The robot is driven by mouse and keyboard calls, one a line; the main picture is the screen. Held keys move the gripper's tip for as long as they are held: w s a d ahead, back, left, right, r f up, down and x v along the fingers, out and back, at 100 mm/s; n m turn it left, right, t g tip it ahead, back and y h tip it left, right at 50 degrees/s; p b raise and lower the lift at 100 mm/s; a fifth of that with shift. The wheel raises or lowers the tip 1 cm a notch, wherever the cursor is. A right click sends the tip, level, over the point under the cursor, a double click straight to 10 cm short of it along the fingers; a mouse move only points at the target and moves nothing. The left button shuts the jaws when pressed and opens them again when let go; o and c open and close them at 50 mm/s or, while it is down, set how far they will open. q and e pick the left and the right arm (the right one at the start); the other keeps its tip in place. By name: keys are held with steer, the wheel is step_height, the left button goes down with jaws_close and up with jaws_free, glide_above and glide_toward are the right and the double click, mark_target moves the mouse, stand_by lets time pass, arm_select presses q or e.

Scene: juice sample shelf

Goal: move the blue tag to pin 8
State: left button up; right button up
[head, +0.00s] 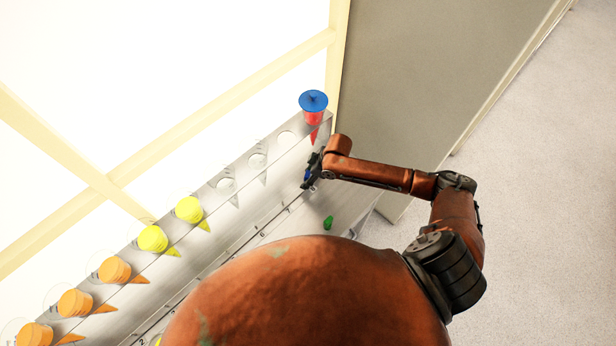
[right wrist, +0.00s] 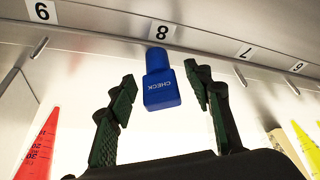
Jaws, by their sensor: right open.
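The blue tag (right wrist: 158,88), lettered CHECK, is in the middle of the right wrist view, just below the label 8 (right wrist: 162,33). It appears to hang at that label's place; the pin itself is hidden by the tag. My right gripper (right wrist: 160,76) is open, with one finger on each side of the tag and a visible gap to both. In the head view my right gripper (head: 311,170) is at the shelf front near its far end, with a small bit of blue showing. My left gripper is not in view.
Bare pins show by the labels 9 (right wrist: 42,11) and 7 (right wrist: 245,52). A red cone with a blue lid (head: 313,101), yellow cones (head: 188,209) and orange cones (head: 115,270) stand in the shelf (head: 285,160). A small green thing (head: 328,222) is on the shelf front.

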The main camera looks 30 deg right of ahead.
steer(key=shift+r, duration=0.15)
steer(key=v, duration=1.1)
steer(key=shift+d+r, duration=0.15)
steer(key=shift+r, duration=0.15)
steer(key=shift+s, duration=0.15)
